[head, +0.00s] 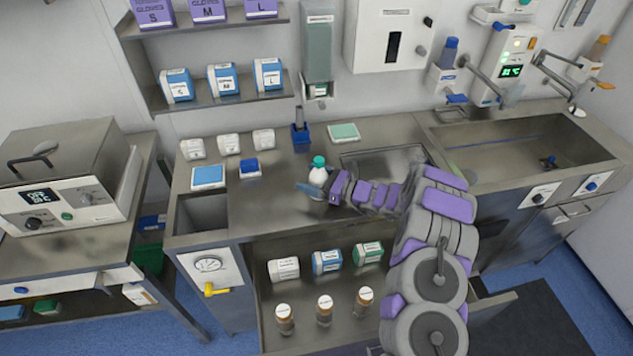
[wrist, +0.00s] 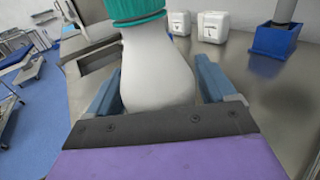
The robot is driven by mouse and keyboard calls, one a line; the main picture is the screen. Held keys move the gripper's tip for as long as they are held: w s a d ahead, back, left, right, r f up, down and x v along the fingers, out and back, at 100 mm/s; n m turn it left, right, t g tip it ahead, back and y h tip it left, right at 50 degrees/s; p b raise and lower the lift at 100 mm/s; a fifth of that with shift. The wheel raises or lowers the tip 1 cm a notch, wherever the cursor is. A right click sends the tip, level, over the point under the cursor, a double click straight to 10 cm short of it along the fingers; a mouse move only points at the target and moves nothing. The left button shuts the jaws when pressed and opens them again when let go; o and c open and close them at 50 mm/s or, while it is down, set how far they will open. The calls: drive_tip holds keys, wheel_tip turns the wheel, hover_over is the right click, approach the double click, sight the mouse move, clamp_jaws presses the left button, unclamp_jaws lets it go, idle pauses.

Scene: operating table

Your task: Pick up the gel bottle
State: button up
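The gel bottle (head: 318,174) is white with a teal cap and stands upright on the steel counter, left of the sunken basin. In the wrist view the bottle (wrist: 157,70) fills the middle, its top cut off by the frame edge. My gripper (head: 316,189) is at the bottle's lower body, reaching in from the right in the head view. Its blue fingers (wrist: 160,85) are spread, one on each side of the bottle. Whether either finger touches the bottle is hard to tell. The bottle's base is hidden behind the gripper's body in the wrist view.
A blue holder (head: 301,133) stands behind the bottle under a wall dispenser (head: 319,50). White boxes (head: 228,144) and a blue pad (head: 208,176) lie to the left. An open drawer below holds boxes and several amber-coloured jars (head: 324,308). A sink (head: 530,150) is at right.

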sight(314, 169)
drive_tip(key=shift+d+r, duration=0.1)
drive_tip(key=shift+d, duration=0.4)
drive_tip(key=c, duration=0.3)
drive_tip(key=shift+c, duration=0.7)
drive_tip(key=shift+a, duration=0.45)
drive_tip(key=c, duration=0.7)
drive_tip(key=shift+d, duration=0.2)
drive_tip(key=shift+c, duration=0.2)
drive_tip(key=shift+r, duration=0.3)
drive_tip(key=r+p, duration=0.1)
drive_tip(key=r, duration=0.2)
drive_tip(key=shift+s+d+r, duration=0.1)
drive_tip(key=shift+d+r, duration=0.1)
drive_tip(key=s+d+p, duration=0.2)
drive_tip(key=s+d, duration=0.6)
drive_tip(key=s, duration=0.4)
drive_tip(key=w+d+r+m+t+h, duration=0.1)
drive_tip(key=w+d+r+m+t, duration=0.1)
drive_tip(key=d+r, duration=0.35)
drive_tip(key=w+d+r+m+t+h, duration=0.1)
drive_tip(key=w+d+r+t, duration=0.2)
drive_tip(key=d, duration=0.4)
wheel_tip(314, 169, up, 14)
drive_tip(key=w+m+t+h, duration=0.1)
drive_tip(key=m+t+h, duration=0.5)
drive_tip(key=h, duration=0.3)
drive_tip(key=shift+w+a+m+h, duration=0.15)
drive_tip(key=shift+w+m+h, duration=0.2)
drive_tip(key=shift+m, duration=0.45)
